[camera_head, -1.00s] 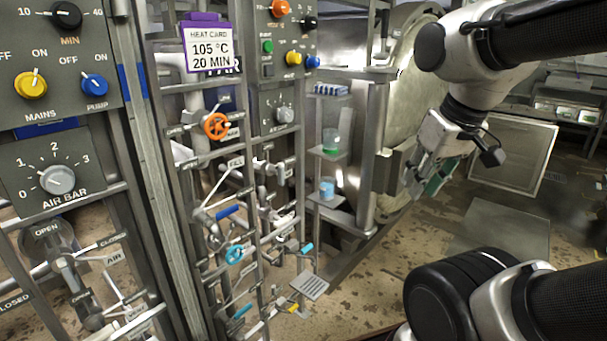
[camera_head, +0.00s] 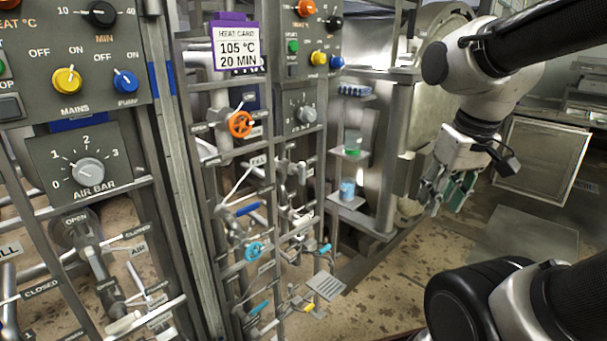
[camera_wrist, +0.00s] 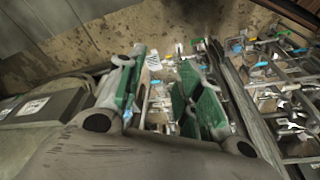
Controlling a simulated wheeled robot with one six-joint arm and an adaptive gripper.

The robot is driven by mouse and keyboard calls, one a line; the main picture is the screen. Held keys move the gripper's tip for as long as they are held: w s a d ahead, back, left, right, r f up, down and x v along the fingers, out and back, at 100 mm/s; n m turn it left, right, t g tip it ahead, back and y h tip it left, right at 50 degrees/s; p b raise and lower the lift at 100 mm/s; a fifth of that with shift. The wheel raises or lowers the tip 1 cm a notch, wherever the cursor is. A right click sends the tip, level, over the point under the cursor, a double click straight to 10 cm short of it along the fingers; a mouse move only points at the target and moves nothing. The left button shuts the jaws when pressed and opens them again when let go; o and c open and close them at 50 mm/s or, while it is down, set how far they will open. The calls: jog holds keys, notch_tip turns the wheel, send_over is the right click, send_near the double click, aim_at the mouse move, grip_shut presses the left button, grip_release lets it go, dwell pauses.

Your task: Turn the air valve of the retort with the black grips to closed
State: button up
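The left retort's panel (camera_head: 45,150) carries an AIR BAR dial (camera_head: 88,171). Below it is a grey valve (camera_head: 72,232) with a lever running down and right. OPEN, CLOSED and AIR labels (camera_head: 139,250) stand around it. The lever end (camera_head: 108,297) looks dark grey; whether this is the black grip, and its exact setting, I cannot tell. The neighbouring rack has an orange handwheel (camera_head: 240,124) and blue grips (camera_head: 247,209). My gripper (camera_head: 448,192) hangs at the right, far from the left panel. Its green-padded fingers are apart and empty, also in the wrist view (camera_wrist: 164,92).
Steel posts and rails (camera_head: 175,140) stand between my gripper and the left valve. Small shelves with a green-filled beaker (camera_head: 353,143) are nearer my gripper. The floor (camera_head: 390,275) below is mostly clear.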

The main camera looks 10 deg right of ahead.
notch_tip(320, 180, down, 5)
jog(key=w+g, duration=0.2)
jog(key=g, duration=0.1)
jog(key=n+t+y, duration=0.7)
jog(key=t+y, duration=0.3)
jog(key=t, duration=0.6)
send_near(305, 173)
jog(key=x, duration=1.1)
jog(key=shift+a, duration=0.1)
jog(key=shift+c, duration=0.4)
